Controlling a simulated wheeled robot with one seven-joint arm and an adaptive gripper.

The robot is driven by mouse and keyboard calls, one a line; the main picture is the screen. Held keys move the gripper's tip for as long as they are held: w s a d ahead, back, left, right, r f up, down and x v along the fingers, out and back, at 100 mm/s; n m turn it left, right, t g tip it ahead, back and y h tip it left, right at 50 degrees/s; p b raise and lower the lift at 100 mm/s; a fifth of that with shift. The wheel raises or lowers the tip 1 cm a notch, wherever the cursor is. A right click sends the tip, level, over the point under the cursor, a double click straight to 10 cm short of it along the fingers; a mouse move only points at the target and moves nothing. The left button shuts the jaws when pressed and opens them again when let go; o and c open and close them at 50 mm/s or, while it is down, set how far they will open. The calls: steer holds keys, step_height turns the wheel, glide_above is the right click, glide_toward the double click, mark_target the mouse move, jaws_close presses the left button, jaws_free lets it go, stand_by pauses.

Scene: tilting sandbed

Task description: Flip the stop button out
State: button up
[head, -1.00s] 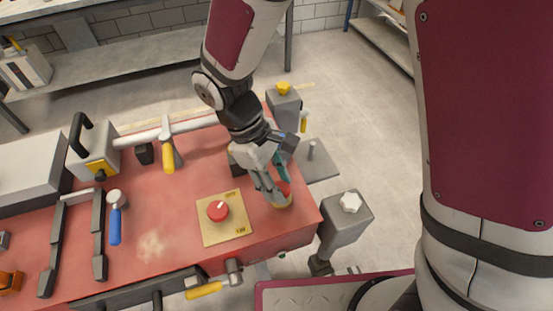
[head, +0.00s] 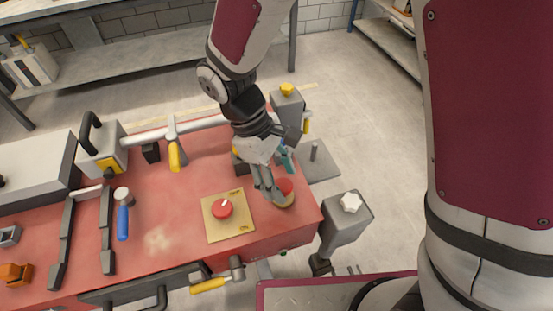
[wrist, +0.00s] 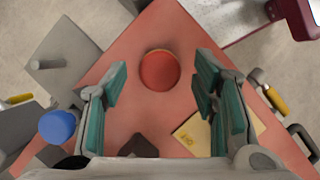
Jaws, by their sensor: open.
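The stop button (head: 285,186) is a round red mushroom head on a yellowish base near the right end of the red bench. In the wrist view its red top (wrist: 159,70) shows from above, ahead of and between my fingers. My gripper (head: 274,178) is just above and beside the button, pointing down. Part of the button's near side is hidden by a finger in the head view. I cannot tell whether a finger touches it.
A red rotary knob (head: 222,208) sits on a yellow plate (head: 240,228) left of the button. A grey post with a white knob (head: 350,202) stands off the right edge. A blue knob (wrist: 58,125) shows in the wrist view. The bench left of the plate has free room.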

steer(key=v, duration=1.2)
